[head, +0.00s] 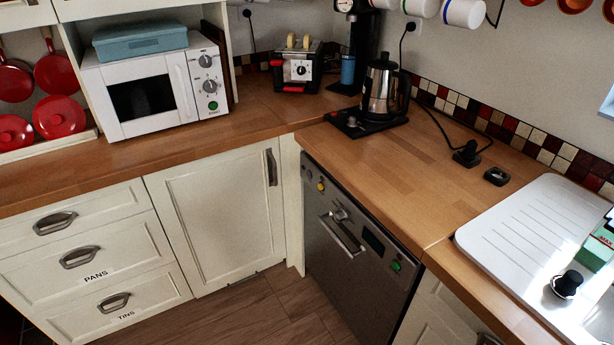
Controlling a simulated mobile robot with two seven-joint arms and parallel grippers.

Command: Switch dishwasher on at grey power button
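The steel dishwasher (345,265) stands under the right-hand worktop in the head view, with its door shut. A bar handle (342,236) crosses the upper part of its front, below a round grey knob (340,214). A small yellow button (320,186) is near its upper left, a dark display (373,241) is right of the handle, and a green button (396,266) is farther right. Small grey details near the yellow button are too small to tell apart. Neither of my grippers shows.
The wooden worktop (430,175) overhangs the dishwasher. On it are a kettle (383,88) on a dark base, a toaster (297,68) and a white microwave (160,85). A white sink drainer (530,235) lies at right. The wooden floor (250,315) before the dishwasher is clear.

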